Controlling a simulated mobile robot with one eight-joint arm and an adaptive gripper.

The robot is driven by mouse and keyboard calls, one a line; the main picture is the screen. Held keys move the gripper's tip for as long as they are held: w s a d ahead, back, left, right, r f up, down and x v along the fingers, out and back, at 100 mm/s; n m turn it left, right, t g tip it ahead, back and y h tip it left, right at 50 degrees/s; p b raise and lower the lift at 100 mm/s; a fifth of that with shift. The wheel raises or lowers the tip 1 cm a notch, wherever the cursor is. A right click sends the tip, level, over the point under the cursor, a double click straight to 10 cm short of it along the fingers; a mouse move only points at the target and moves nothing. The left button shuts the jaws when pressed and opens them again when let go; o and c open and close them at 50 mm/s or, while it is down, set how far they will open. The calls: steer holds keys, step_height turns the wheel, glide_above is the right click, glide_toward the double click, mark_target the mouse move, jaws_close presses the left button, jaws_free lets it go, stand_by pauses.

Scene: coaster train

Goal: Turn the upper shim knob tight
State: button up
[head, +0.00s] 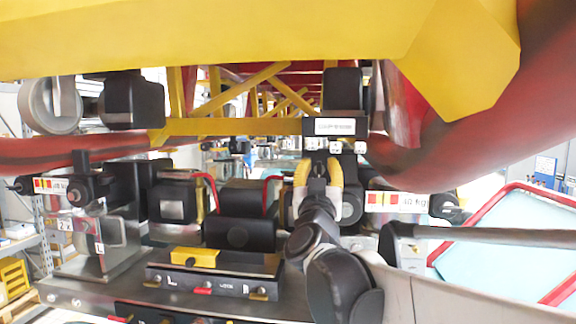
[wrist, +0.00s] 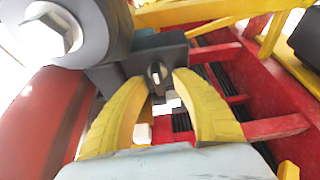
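My gripper (head: 319,164) points up at a black block (head: 341,122) with a white label, under the yellow beam. In the wrist view my gripper (wrist: 160,79) has its two yellow fingers apart. A small dark knob (wrist: 156,73) with a grey upright middle stands on the black block (wrist: 164,52), between the fingertips. A gap shows on each side of it, so the fingers do not seem to press on it. I cannot tell for sure that it is the upper shim knob. White square pieces (wrist: 167,106) sit just below it.
A large grey wheel (wrist: 60,32) and a dark red tube (wrist: 42,120) are close on the left in the wrist view. Red and yellow frame bars (wrist: 275,128) fill the right. A black panel with a yellow block (head: 196,257) lies lower left in the head view.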

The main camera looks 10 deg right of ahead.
steer(key=shift+s, duration=0.15)
jaws_close()
steer(key=shift+m, duration=0.4)
steer(key=m+h, duration=0.1)
steer(key=m, duration=0.1)
steer(key=m+g+h, duration=0.1)
steer(key=m, duration=0.2)
steer(key=shift+d+h+b, duration=0.1)
steer(key=shift+h+b, duration=0.2)
steer(key=shift+h, duration=0.1)
steer(key=m+g+h, duration=0.1)
steer(key=m, duration=0.1)
steer(key=m+g+h, duration=0.1)
steer(key=m, duration=0.2)
steer(key=shift+d, duration=0.15)
steer(key=m+g, duration=0.1)
steer(key=m, duration=0.2)
steer(key=m+g+h+p, duration=0.1)
steer(key=m, duration=0.2)
steer(key=shift+s+d+f+m+g, duration=0.1)
steer(key=shift+d+f+m+g, duration=0.1)
steer(key=shift+m+g, duration=0.15)
steer(key=m, duration=0.2)
steer(key=m+g, duration=0.1)
steer(key=m+g+p, duration=0.1)
steer(key=m, duration=0.1)
steer(key=shift+f+m+y, duration=0.25)
steer(key=shift+m+y, duration=0.1)
steer(key=shift+y, duration=0.05)
